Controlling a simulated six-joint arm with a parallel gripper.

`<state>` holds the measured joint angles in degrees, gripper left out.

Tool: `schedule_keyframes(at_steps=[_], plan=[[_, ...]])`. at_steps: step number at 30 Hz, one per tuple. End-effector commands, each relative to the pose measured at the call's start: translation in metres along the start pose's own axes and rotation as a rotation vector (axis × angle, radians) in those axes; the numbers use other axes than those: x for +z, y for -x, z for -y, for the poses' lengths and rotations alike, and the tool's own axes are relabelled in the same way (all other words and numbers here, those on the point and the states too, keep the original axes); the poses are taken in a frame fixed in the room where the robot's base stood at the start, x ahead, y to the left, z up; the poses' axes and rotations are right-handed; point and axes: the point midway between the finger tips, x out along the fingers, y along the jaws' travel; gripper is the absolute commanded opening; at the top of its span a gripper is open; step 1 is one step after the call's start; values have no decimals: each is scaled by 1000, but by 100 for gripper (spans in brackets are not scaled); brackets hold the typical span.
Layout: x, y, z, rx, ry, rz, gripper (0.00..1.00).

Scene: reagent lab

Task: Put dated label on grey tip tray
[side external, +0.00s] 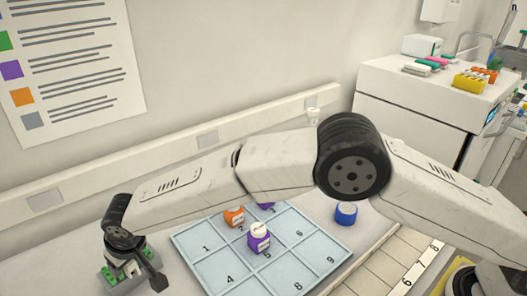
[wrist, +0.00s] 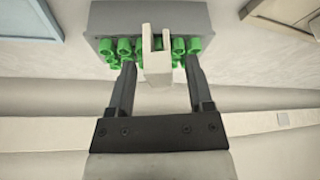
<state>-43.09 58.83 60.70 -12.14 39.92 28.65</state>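A grey tray (wrist: 105,22) with rows of green tips or caps lies ahead of my gripper in the wrist view. It also shows at the lower left of the side view (side external: 112,283), partly hidden by my gripper. A pale notched piece (wrist: 157,72), possibly the dated label, stands upright in front of the tray's middle; no writing is readable. My gripper (wrist: 158,64) is open, with one finger on each side of the pale piece and a gap visible on both sides. In the side view my gripper (side external: 137,266) points down over the tray.
A pale blue numbered grid (side external: 213,269) lies right of the tray. An orange-labelled container (side external: 234,217) and a purple one with a white lid (side external: 258,240) stand on it; another purple one is partly hidden. A blue container (side external: 346,213) stands beyond the grid's right side.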

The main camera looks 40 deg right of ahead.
Motion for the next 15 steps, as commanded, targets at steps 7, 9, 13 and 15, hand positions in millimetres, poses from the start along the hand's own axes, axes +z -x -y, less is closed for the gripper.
schedule_keyframes(at_steps=[7,9,13,15], plan=[[0,0,0,0,0,0,66],[0,1,0,0,0,0,66],[-2,5,0,0,0,-1,66],[-2,8,0,-1,0,-1,66]])
